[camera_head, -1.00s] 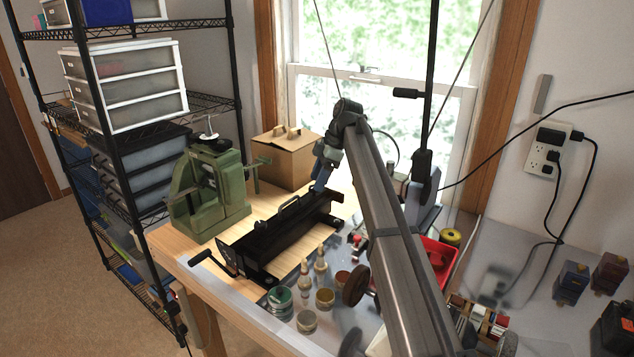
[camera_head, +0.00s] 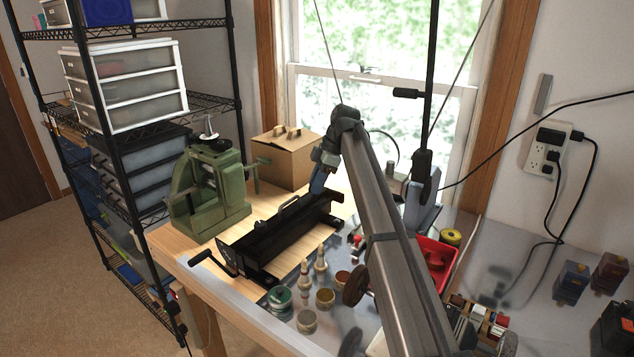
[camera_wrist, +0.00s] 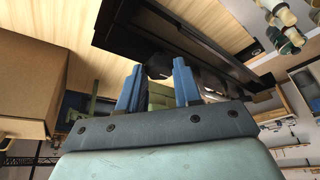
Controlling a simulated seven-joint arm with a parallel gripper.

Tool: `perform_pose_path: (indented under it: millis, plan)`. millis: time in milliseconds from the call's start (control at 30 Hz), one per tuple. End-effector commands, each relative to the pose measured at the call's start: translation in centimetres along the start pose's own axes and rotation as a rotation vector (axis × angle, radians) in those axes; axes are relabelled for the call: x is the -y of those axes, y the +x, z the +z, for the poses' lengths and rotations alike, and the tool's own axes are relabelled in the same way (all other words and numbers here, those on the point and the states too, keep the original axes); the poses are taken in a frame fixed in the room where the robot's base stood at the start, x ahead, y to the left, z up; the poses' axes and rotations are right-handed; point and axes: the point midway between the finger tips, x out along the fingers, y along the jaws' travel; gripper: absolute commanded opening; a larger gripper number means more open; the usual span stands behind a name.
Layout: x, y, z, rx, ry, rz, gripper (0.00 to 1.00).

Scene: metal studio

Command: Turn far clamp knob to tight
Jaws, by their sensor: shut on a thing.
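The black clamping tool (camera_head: 268,240) lies on the wooden bench top, with a crank handle (camera_head: 213,260) at its near left end. My gripper (camera_head: 317,183) reaches down to its far end, by the window. In the wrist view the blue fingers of my gripper (camera_wrist: 160,78) stand on both sides of a dark rounded knob (camera_wrist: 158,66) at the end of the black tool. My gripper is shut on this far clamp knob. The knob is hidden in the head view, and its turn angle cannot be read.
A green cast press (camera_head: 208,190) stands left of the tool, and a cardboard box (camera_head: 285,160) stands behind it. Several small bottles and jars (camera_head: 306,321) stand on the right. A red bin (camera_head: 436,262) is beyond my arm. A wire shelf (camera_head: 110,120) is at far left.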

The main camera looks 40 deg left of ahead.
Motion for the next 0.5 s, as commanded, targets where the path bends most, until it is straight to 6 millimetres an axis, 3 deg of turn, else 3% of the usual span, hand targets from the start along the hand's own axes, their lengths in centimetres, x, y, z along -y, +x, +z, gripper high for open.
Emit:
perform_pose_path:
  millis: [133,500]
  plan:
    - [0.0,-0.02,0.0,0.0,0.0,0.0,0.03]
    - [0.2,0.0,-0.01,0.002,0.074,0.034,0.03]
